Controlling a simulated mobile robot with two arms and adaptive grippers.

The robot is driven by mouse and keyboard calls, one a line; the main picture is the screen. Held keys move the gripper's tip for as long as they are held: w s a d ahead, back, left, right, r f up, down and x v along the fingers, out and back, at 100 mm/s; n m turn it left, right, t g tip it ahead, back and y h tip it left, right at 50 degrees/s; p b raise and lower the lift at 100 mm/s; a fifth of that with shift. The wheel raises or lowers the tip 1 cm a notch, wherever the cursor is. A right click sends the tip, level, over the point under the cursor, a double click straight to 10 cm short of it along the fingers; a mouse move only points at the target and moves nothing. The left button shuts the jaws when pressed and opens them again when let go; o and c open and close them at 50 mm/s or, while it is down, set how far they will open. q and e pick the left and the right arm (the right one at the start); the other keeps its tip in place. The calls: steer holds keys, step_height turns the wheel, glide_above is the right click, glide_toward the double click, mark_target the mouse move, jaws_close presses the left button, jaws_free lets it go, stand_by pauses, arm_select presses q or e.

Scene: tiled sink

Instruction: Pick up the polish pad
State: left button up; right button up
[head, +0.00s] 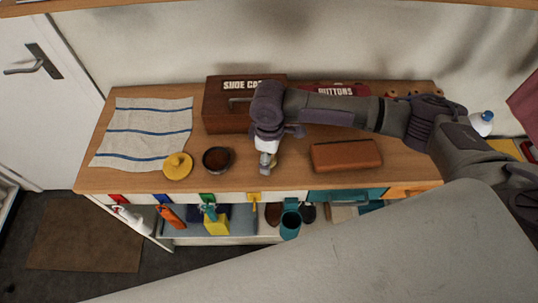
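A round yellow pad with a knob on top (178,166), which looks like the polish pad, lies at the front edge of the wooden counter, overlapping the cloth's corner. My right gripper (267,160) comes in from the right and points down over the counter, to the right of the pad and apart from it. Its fingertips are small and partly hidden by the wrist, so I cannot tell whether they are open or hold anything. My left gripper is not in view.
A dark round tin (217,159) sits between pad and gripper. A striped cloth (147,128) lies at left. A wooden shoe care box (226,108) stands behind. A brown block-shaped item (346,155) lies right.

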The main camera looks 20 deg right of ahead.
steer(key=c, duration=1.1)
steer(key=shift+r, duration=0.15)
steer(key=shift+r, duration=0.3)
steer(key=r, duration=0.1)
steer(key=r+b, duration=0.1)
steer(key=r, duration=0.1)
steer(key=shift+s+d+r, duration=0.3)
steer(key=shift+s, duration=0.05)
steer(key=s+d+r, duration=0.2)
steer(key=s, duration=0.1)
steer(key=s+d+r+b, duration=0.1)
steer(key=s+d+r, duration=0.1)
steer(key=s, duration=0.1)
steer(key=s+d+r, duration=0.2)
steer(key=s, duration=0.1)
steer(key=shift+r, duration=0.3)
steer(key=o, duration=0.5)
steer(key=shift+a, duration=0.1)
steer(key=c, duration=0.4)
